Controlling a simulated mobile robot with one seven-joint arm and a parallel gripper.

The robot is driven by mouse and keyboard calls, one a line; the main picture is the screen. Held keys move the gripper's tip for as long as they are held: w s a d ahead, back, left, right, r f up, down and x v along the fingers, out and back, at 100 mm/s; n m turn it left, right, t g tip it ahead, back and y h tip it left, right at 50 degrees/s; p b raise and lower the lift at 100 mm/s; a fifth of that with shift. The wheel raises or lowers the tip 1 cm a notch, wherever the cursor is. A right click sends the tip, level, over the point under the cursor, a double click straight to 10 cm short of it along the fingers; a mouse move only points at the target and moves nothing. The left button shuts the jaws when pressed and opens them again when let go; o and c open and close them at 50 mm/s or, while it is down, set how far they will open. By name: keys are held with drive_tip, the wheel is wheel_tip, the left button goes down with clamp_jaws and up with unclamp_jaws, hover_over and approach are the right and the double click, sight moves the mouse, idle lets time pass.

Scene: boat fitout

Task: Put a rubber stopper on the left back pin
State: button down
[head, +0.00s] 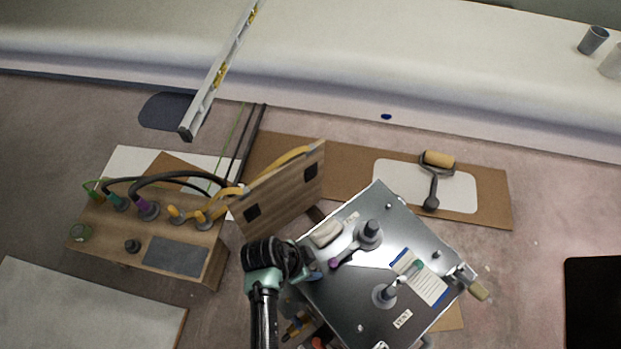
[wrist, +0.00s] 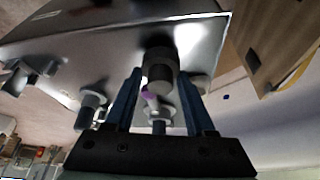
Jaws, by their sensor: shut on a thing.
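A shiny metal panel (head: 345,290) with raised fittings lies at the lower middle of the head view. It also shows in the wrist view (wrist: 95,45). My gripper (head: 316,272) is at the panel's left edge, and its tips are hard to make out there. In the wrist view the two blue fingers of my gripper (wrist: 160,75) close on a dark grey cylinder (wrist: 160,62), which looks like a rubber stopper. Small pegs stand on the panel, one near its far corner (head: 384,197) and one toward its right side (head: 437,254). I cannot tell which is the left back pin.
Two round-based fittings, one dark-topped (head: 370,232) and one grey (head: 384,294), stand up from the panel. A wooden box with hoses (head: 165,245) and an upright board (head: 285,195) stand left.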

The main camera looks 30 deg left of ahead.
drive_tip(key=shift+f, duration=0.25)
drive_tip(key=shift+f+b, duration=0.35)
drive_tip(key=shift+b, duration=0.1)
unclamp_jaws()
idle(0.5)
wheel_tip(320, 180, up, 8)
drive_tip(key=p, duration=0.8)
drive_tip(key=shift+r, duration=0.25)
idle(0.6)
